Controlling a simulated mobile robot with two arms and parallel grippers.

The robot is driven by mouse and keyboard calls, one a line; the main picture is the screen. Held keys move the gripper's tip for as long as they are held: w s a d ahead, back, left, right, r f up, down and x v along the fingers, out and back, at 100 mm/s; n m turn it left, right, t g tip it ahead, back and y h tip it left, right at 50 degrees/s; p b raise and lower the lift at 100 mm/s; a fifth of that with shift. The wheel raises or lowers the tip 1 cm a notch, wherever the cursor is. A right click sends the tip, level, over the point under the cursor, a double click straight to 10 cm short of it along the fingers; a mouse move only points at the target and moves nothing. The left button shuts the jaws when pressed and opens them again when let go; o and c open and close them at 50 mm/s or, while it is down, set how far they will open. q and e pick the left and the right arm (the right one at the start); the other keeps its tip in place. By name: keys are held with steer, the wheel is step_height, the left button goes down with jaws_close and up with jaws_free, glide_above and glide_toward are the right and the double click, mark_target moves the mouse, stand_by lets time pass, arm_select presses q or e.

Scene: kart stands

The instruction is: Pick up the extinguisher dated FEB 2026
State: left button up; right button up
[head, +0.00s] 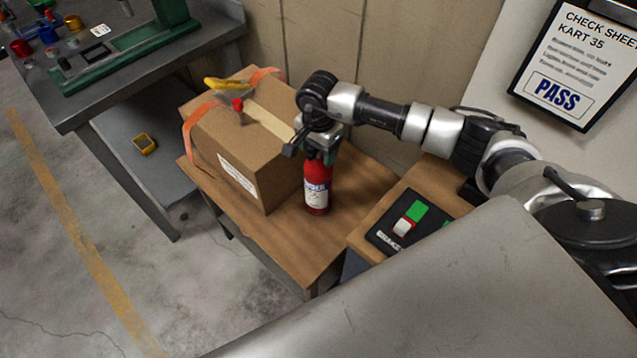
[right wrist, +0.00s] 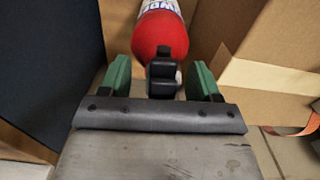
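A red fire extinguisher (head: 317,190) with a white label stands upright on a small wooden table (head: 273,238). Its date cannot be read. My right gripper (head: 320,150) is at the extinguisher's top and hides its head in the head view. In the right wrist view, my right gripper's green fingers (right wrist: 162,78) are apart, one on each side of the black valve (right wrist: 163,72). A gap shows between the valve and each finger. The red body (right wrist: 160,33) lies just beyond. My left gripper is not in view.
A cardboard box (head: 240,140) with orange straps stands close to the left of the extinguisher. To its right is a wooden block with a black switch panel (head: 408,222). A wall is behind, with a framed check sheet (head: 575,65). A grey workbench (head: 130,75) stands at left.

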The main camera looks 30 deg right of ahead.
jaws_close()
steer(key=shift+w+r, duration=0.1)
steer(key=shift+r, duration=0.05)
stand_by(0.4)
steer(key=shift+r, duration=0.1)
